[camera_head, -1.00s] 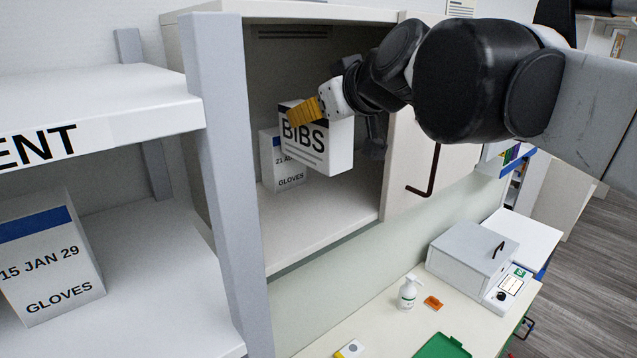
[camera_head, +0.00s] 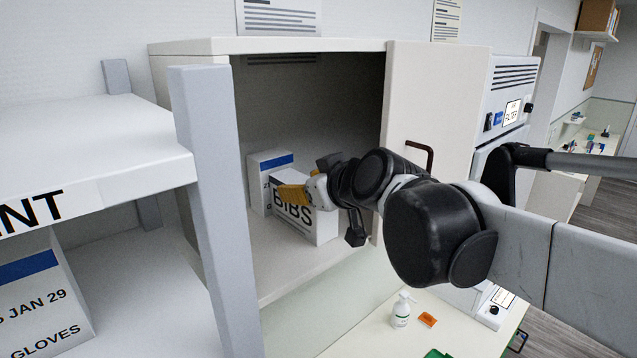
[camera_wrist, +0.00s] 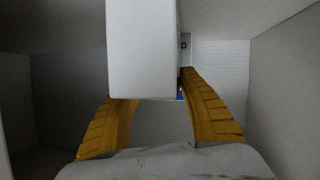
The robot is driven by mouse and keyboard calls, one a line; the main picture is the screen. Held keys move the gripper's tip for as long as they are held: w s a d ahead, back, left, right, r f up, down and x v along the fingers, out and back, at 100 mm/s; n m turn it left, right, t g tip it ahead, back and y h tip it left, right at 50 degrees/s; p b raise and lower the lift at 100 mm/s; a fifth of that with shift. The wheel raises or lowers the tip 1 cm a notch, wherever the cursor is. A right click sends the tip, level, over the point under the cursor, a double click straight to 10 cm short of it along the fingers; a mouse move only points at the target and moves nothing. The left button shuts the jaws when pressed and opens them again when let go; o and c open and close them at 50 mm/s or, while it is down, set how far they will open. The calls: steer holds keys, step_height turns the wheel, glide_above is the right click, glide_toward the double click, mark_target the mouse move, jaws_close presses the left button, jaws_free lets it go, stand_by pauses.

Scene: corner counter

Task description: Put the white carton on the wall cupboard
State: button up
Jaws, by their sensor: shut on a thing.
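The white carton (camera_head: 305,222), marked BIBS with a dark top band, is upright inside the open wall cupboard (camera_head: 300,45), above or on its floor; I cannot tell if it touches. My gripper (camera_head: 294,194), with yellow fingers, is shut on the carton's upper part. In the wrist view the carton (camera_wrist: 143,50) fills the top middle, with the yellow fingers of my gripper (camera_wrist: 157,88) on either side of it. The carton's far side and underside are hidden.
A white box with a blue band (camera_head: 258,190) stands just left of and behind the carton. The cupboard door (camera_head: 430,110) is at the right. A grey post (camera_head: 210,200) and a shelf (camera_head: 80,140) are at the left. A bottle (camera_head: 401,310) stands on the counter below.

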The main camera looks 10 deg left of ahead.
steer(key=shift+s+d, duration=0.1)
steer(key=shift+s, duration=0.05)
steer(key=o, duration=1.4)
steer(key=b+v, duration=0.2)
steer(key=v, duration=1)
steer(key=s+d+f+m+g+h, duration=0.1)
steer(key=s+d+f+m+h, duration=0.1)
steer(key=d+f, duration=0.5)
steer(key=s+d+f+m+g+h, duration=0.1)
steer(key=s+d+f+m+h, duration=0.2)
steer(key=s+d+f, duration=0.4)
steer(key=s+d+f+m+g+h, duration=0.1)
steer(key=s+d+f+m+h, duration=0.2)
steer(key=d+f, duration=0.5)
steer(key=shift+s+d+f+m+g, duration=0.15)
steer(key=shift+s+f+m, duration=0.1)
steer(key=shift+f, duration=0.6)
steer(key=shift+s+d+f+m+g, duration=0.1)
steer(key=shift+s+f+m, duration=0.15)
steer(key=shift+f, duration=0.6)
steer(key=shift+s+d+f+m+g, duration=0.15)
steer(key=shift+s+f+m, duration=0.1)
steer(key=shift+f, duration=0.6)
